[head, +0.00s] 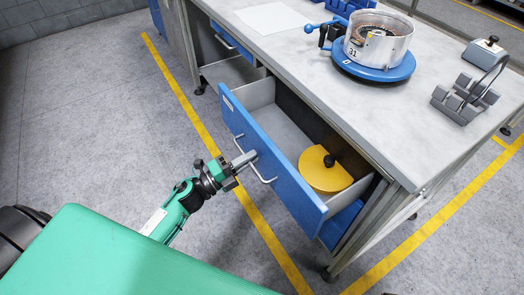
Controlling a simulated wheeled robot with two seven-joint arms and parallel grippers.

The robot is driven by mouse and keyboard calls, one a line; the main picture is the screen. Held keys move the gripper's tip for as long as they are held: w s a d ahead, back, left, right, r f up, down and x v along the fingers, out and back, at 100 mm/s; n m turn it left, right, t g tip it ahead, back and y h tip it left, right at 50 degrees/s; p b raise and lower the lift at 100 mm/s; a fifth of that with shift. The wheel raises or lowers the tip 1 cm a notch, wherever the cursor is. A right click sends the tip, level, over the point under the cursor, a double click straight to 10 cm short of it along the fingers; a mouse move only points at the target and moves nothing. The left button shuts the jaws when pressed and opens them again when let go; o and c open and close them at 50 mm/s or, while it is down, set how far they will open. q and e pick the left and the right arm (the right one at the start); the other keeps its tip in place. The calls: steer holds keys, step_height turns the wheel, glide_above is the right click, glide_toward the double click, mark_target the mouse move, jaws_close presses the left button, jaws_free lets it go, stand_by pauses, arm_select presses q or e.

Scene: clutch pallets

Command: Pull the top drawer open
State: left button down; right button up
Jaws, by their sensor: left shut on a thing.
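The top drawer (262,148) of the workbench has a blue front and grey inside walls. It stands pulled well out from the bench. A light bar handle (265,176) runs along its front. My left gripper (249,158) reaches in from the left and is shut on this handle, near its middle; the jaws hide part of the bar. Inside the drawer, a yellow round plate (322,172) with a black knob lies toward the right end. The rest of the drawer floor is bare. My right gripper is not in view.
A lower blue drawer (343,221) shows under the open one. On the workbench top (290,52) stand a metal pot on a blue round base (372,66) and a grey fixture (464,100) at right. Open floor with yellow lines (185,103) lies in front of the bench.

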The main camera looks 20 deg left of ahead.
arm_select(q)
steer(key=r+v, duration=0.3)
steer(key=v, duration=1.3)
steer(key=shift+s+a, duration=0.2)
steer(key=shift+s, duration=0.05)
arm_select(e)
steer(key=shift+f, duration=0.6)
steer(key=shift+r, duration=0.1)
arm_select(q)
steer(key=c, duration=1.6)
jaws_free()
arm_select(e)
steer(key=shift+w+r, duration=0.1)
arm_select(q)
steer(key=v, duration=1.3)
steer(key=shift+s+a+f, duration=0.1)
steer(key=shift+s+a, duration=0.15)
steer(key=shift+a, duration=0.05)
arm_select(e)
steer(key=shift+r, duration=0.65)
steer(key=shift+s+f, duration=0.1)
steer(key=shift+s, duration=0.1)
